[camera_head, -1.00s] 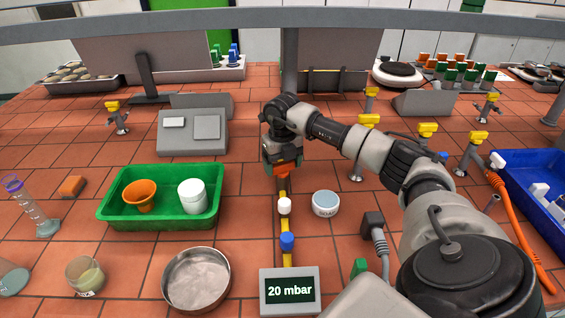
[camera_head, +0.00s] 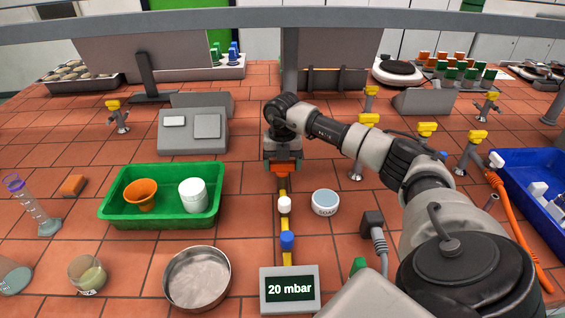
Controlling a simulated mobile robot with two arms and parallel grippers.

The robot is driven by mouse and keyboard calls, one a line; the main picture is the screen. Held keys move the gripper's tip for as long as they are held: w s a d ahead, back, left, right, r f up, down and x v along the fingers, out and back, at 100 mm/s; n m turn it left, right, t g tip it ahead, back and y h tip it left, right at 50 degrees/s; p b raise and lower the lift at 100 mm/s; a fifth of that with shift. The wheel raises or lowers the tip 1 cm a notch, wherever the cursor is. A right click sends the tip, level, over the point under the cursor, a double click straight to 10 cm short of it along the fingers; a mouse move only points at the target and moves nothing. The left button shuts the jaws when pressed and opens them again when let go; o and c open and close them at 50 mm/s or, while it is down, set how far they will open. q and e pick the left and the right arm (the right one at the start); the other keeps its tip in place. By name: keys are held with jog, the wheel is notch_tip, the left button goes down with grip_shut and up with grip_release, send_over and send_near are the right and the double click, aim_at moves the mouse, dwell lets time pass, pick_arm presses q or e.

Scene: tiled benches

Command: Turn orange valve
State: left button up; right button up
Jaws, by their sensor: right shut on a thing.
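The orange valve (camera_head: 282,174) sits at the far end of a yellow pipe on the tiled bench, mostly hidden under my right gripper. My right gripper (camera_head: 283,166) points down and is shut on the orange valve. Nearer along the same pipe (camera_head: 284,220) stand a white valve (camera_head: 284,204) and a blue valve (camera_head: 287,240). A display (camera_head: 290,289) at the near end of the pipe reads 20 mbar. My left gripper is not in view.
A green tray (camera_head: 120,218) with an orange bowl and a white container stands to the left. A metal pan (camera_head: 197,278) lies at the front. A grey column (camera_head: 290,60) rises behind the gripper.

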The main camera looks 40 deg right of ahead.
aim_at(282, 162)
jog(key=shift+r, duration=0.1)
jog(key=o, duration=0.9)
notch_tip(282, 162, up, 11)
jog(key=shift+f+b, duration=0.1)
jog(key=shift+b, duration=0.95)
